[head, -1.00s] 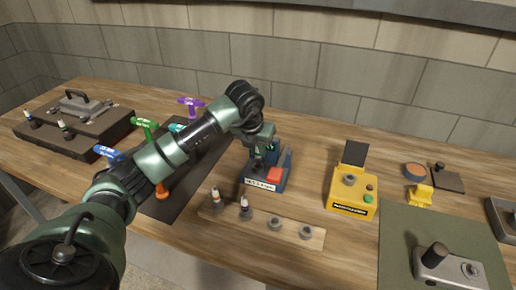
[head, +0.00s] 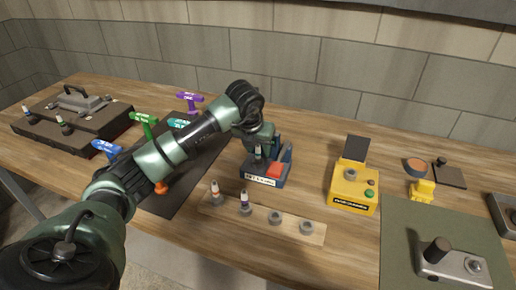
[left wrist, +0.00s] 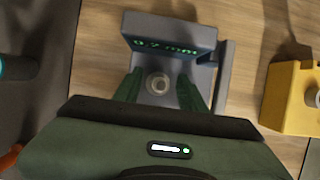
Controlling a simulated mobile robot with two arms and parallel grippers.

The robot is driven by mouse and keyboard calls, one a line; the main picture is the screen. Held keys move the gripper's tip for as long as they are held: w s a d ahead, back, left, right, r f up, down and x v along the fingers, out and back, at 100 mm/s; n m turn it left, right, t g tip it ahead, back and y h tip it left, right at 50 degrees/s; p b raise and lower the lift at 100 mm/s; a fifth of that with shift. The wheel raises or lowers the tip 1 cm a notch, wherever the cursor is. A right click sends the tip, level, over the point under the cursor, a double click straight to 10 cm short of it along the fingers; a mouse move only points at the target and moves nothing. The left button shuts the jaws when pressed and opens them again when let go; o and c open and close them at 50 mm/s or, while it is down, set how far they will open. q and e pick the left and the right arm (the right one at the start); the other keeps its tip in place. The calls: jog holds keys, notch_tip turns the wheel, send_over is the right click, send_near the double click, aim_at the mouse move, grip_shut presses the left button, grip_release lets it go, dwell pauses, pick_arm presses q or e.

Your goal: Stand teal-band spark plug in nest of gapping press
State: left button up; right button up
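The gapping press (head: 250,178) is a blue-grey block with a red pad. It also shows in the left wrist view (left wrist: 160,32), its display reading about 0.7 mm. A small pale-topped piece (head: 257,153), apparently a spark plug, stands upright at the press under my left gripper (head: 262,150). In the left wrist view it appears end-on as a pale ring (left wrist: 157,84) at the nest. My left gripper's fingers (left wrist: 158,92) are spread on either side with gaps between. Any teal band is too small or hidden to tell. My right gripper is not in view.
A wooden holder (head: 290,227) in front carries an orange-band plug (head: 215,190), a purple-band plug (head: 244,201) and two empty sockets. A yellow tester (head: 350,190) stands right.

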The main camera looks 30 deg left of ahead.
pick_arm(q)
jog(key=shift+r, duration=0.1)
jog(key=shift+s+r, duration=0.15)
jog(key=shift+r, duration=0.25)
jog(key=b+v, duration=0.1)
jog(key=v, duration=0.5)
jog(key=shift+s+r+b, duration=0.2)
jog(key=shift+r+b, duration=0.2)
jog(key=shift+d+f, duration=0.1)
